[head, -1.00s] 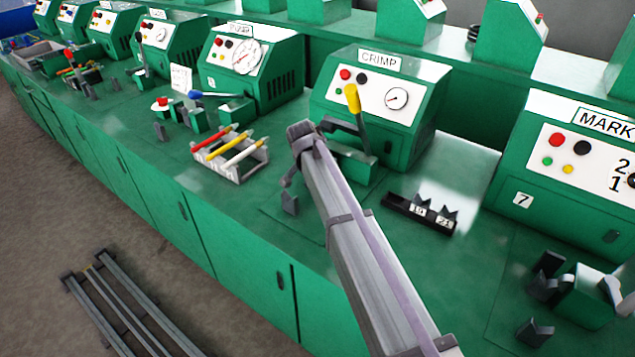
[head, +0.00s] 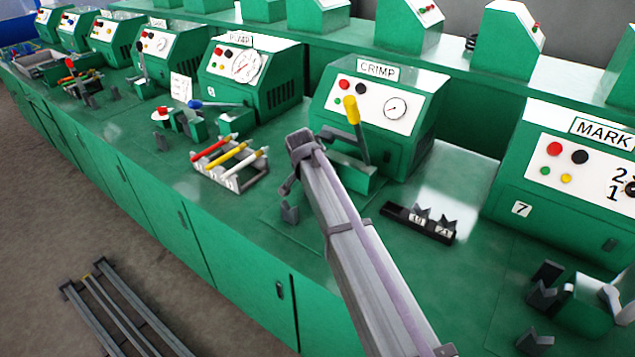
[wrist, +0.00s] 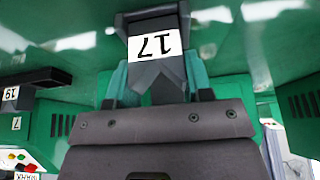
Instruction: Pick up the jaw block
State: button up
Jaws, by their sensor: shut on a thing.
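The jaw block (wrist: 150,76) is a dark grey piece with a notched end and a white label reading 17, upside down in the wrist view. It sits between the fingertips of my gripper (wrist: 156,93), which is shut on it. Teal-green parts show on both sides of the block. In the head view the block and the fingertips are hidden behind my arm. I cannot tell whether the block touches anything beneath it.
A dark rack (head: 394,211) with two notched blocks (head: 441,223) lies right of my arm. The green CRIMP machine (head: 408,150) with a yellow-knobbed lever (head: 356,125) stands behind. A pale rack (head: 231,185) with coloured rods and a grey block (head: 289,213) are left.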

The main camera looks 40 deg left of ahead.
notch_tip(320, 180, up, 8)
jog(key=p, duration=0.6)
jog(key=shift+s+f+p, duration=0.1)
jog(key=shift+f+p, duration=0.15)
jog(key=shift+p, duration=0.05)
jog(key=s+f+b, duration=0.1)
jog(key=s, duration=1.8)
jog(key=shift+s+d, duration=0.3)
jog(key=shift+d, duration=0.05)
jog(key=shift+w, duration=0.1)
